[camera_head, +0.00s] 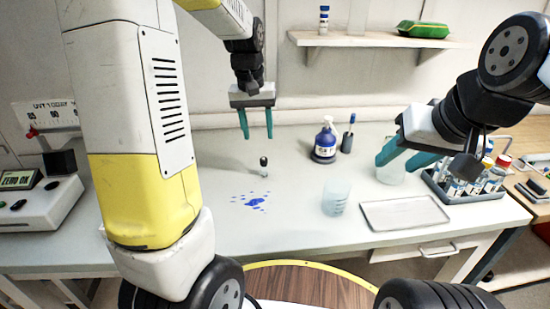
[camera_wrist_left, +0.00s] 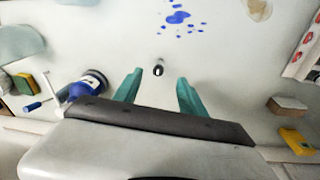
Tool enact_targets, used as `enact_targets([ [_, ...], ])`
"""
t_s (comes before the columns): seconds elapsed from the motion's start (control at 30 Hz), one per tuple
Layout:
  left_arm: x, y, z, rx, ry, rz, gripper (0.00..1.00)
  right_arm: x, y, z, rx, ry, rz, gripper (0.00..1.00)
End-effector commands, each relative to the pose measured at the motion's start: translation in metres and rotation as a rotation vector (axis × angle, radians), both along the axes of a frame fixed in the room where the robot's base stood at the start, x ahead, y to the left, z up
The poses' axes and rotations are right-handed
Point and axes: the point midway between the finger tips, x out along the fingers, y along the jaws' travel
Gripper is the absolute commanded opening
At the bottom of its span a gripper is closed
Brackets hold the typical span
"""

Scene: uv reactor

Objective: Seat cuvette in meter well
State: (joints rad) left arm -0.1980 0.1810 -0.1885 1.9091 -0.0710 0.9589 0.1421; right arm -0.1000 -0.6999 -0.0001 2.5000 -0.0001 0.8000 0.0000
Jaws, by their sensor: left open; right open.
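The cuvette (camera_head: 263,167), a small clear vial with a black cap, stands upright on the bench. It also shows in the left wrist view (camera_wrist_left: 158,70), just beyond and between the fingertips. My left gripper (camera_head: 256,132) is open and empty, pointing down above and slightly behind the cuvette, not touching it. The white meter (camera_head: 38,208) with a "ZERO ON" display (camera_head: 20,179) sits at the far left; I cannot make out its well. My right gripper (camera_head: 402,155) is open and appears empty, near a clear beaker at the right.
A blue spill (camera_head: 253,201) lies in front of the cuvette. A blue bottle (camera_head: 325,142), a clear beaker (camera_head: 336,197), an empty tray (camera_head: 403,213) and a vial rack (camera_head: 465,190) are to the right. My large arm link blocks the view between cuvette and meter.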

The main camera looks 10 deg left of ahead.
Motion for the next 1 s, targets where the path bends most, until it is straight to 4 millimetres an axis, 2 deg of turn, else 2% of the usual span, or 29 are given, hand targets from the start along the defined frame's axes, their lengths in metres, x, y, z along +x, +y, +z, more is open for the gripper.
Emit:
enact_targets([
  [0.03, 0.012, 0.000, -0.014, 0.018, 0.030, 0.005, 0.49, 0.000, 0.000, 0.000, 0.000, 0.000, 0.000, 0.44],
  [0.1, 0.024, 0.002, -0.028, 0.037, 0.059, 0.013, 0.49, 0.000, 0.000, 0.000, 0.000, 0.000, 0.000, 0.44],
  [0.3, 0.039, 0.004, -0.050, 0.067, 0.099, 0.024, 0.49, 0.000, 0.000, 0.000, 0.000, 0.000, 0.000, 0.44],
  [0.63, 0.039, 0.003, -0.085, 0.068, 0.102, 0.025, 0.49, 0.000, 0.000, 0.000, 0.000, 0.000, 0.000, 0.44],
  [0.83, 0.039, 0.001, -0.115, 0.069, 0.103, 0.025, 0.49, 0.000, 0.000, 0.000, 0.000, 0.000, 0.000, 0.44],
  [1.0, 0.040, 0.001, -0.127, 0.068, 0.099, 0.024, 0.49, 0.000, 0.000, 0.000, 0.000, 0.000, 0.000, 0.44],
])
